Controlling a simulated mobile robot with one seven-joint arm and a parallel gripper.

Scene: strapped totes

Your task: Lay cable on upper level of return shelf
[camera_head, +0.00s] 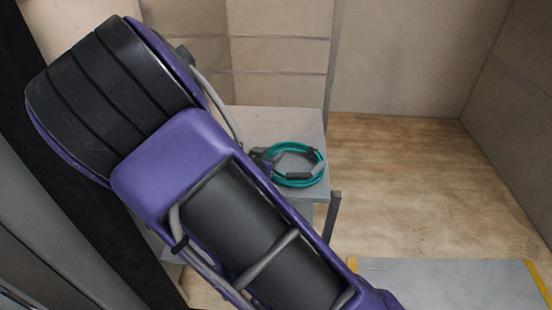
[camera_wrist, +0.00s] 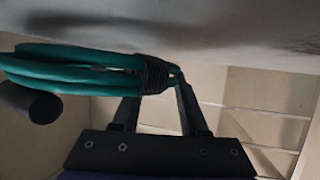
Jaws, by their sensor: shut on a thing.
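The cable is a teal coil with dark wraps. In the head view the cable (camera_head: 319,168) is at the front right of the grey upper level (camera_head: 270,122) of a shelf. My gripper (camera_head: 262,158) is at the coil's left side, partly hidden by my arm. In the wrist view my gripper (camera_wrist: 157,84) is shut on the cable (camera_wrist: 85,58) at a black wrapped part. A grey surface (camera_wrist: 220,25) runs close along the cable there. I cannot tell whether the coil touches it.
A dark shelf leg (camera_head: 333,216) stands at the front right corner. Wooden floor (camera_head: 400,180) is clear to the right. A grey panel with yellow edges (camera_head: 450,285) lies at the lower right. Pale walls (camera_head: 400,60) close off the back and right.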

